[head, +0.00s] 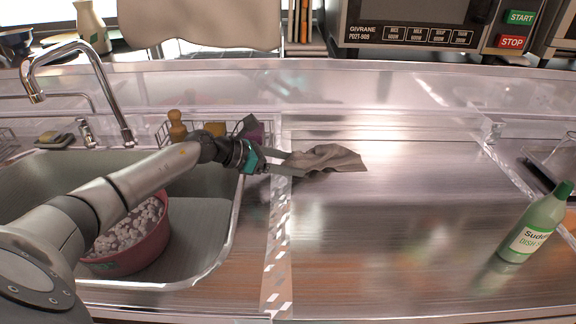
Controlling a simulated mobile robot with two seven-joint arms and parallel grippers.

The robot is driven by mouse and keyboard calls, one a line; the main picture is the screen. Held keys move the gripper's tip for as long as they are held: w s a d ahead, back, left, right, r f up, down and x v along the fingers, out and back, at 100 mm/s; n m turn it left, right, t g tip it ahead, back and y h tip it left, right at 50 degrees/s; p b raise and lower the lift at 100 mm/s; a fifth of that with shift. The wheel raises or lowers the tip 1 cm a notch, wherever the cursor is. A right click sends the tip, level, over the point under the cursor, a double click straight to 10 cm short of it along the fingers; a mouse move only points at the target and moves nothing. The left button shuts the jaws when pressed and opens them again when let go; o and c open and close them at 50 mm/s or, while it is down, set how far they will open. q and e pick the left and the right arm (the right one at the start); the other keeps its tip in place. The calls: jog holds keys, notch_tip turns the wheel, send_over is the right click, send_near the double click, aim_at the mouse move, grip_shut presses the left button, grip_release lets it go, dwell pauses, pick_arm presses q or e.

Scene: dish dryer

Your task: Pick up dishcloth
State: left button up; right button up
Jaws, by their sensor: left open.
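A crumpled grey-brown dishcloth (330,159) lies on the steel counter, just right of the sink. My left gripper (294,163) reaches in from the left over the sink's right edge. Its fingers are open at the left end of the cloth, one on the far side and one on the near side. I cannot tell whether the fingers touch the cloth. My right gripper is not in view.
The sink (200,240) holds a red bowl (128,260) under my left arm. A faucet (105,85) stands behind it. A wire rack (215,130) is beyond the gripper. A green dish soap bottle (538,226) stands at right. The middle counter is clear.

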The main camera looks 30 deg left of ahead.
pick_arm(q)
grip_shut()
jog(key=shift+r, duration=0.1)
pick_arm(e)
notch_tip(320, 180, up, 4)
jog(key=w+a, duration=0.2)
pick_arm(q)
notch_tip(320, 180, up, 2)
jog(key=shift+r+p, duration=0.1)
jog(key=shift+p, duration=0.85)
notch_tip(320, 180, up, 4)
jog(key=p, duration=0.3)
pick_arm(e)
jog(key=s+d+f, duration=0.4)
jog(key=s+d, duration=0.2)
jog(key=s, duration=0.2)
pick_arm(q)
notch_tip(320, 180, up, 6)
jog(key=p, duration=0.4)
jog(key=shift+p, duration=0.35)
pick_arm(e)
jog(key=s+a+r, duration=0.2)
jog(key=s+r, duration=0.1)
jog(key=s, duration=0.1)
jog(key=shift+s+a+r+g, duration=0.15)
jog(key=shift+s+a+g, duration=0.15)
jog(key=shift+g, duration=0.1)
pick_arm(q)
jog(key=shift+f, duration=0.2)
